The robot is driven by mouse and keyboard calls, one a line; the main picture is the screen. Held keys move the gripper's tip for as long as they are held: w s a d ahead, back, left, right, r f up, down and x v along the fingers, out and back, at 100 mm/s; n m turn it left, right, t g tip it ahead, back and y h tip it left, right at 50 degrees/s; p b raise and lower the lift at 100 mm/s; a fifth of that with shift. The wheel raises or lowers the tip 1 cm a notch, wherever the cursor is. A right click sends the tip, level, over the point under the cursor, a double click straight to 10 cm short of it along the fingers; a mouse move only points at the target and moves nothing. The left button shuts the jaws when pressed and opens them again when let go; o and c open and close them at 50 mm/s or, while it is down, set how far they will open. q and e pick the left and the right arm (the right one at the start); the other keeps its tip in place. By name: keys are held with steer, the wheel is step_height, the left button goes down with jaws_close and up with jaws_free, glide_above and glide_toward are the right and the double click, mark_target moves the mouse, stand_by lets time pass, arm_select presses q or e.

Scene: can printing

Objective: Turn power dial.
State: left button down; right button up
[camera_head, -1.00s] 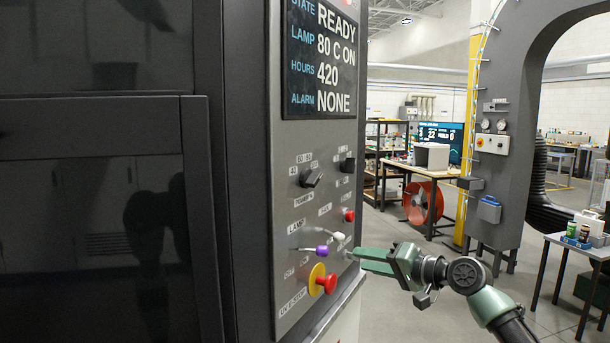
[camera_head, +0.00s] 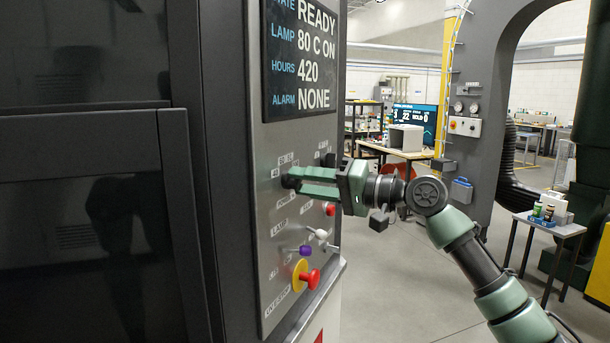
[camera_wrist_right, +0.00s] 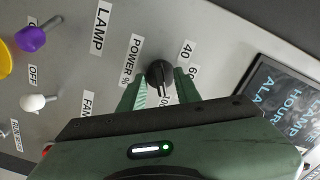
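The power dial is a dark round knob (camera_head: 287,182) on the grey machine panel (camera_head: 262,140). In the right wrist view the dial (camera_wrist_right: 160,73) sits beside the "POWER %" label, with number marks around it. My right gripper (camera_head: 294,181) is at the dial, pointing at the panel. In the right wrist view its green fingers (camera_wrist_right: 161,88) stand apart, one on each side of the dial. Whether they touch it is hard to tell. In the head view the fingers partly cover the dial. My left gripper is not in view.
A second dark knob (camera_head: 328,160) is just behind my right gripper. Below are a red button (camera_head: 329,209), a white-tipped lever (camera_head: 321,234), a purple-tipped lever (camera_head: 305,250) and a red emergency stop (camera_head: 309,278). A display (camera_head: 300,60) is above.

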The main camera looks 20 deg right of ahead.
jaws_close()
stand_by(0.3)
steer(key=shift+f+n+b, duration=0.15)
steer(key=shift+n+b, duration=2.1)
steer(key=shift+n, duration=1.65)
jaws_free()
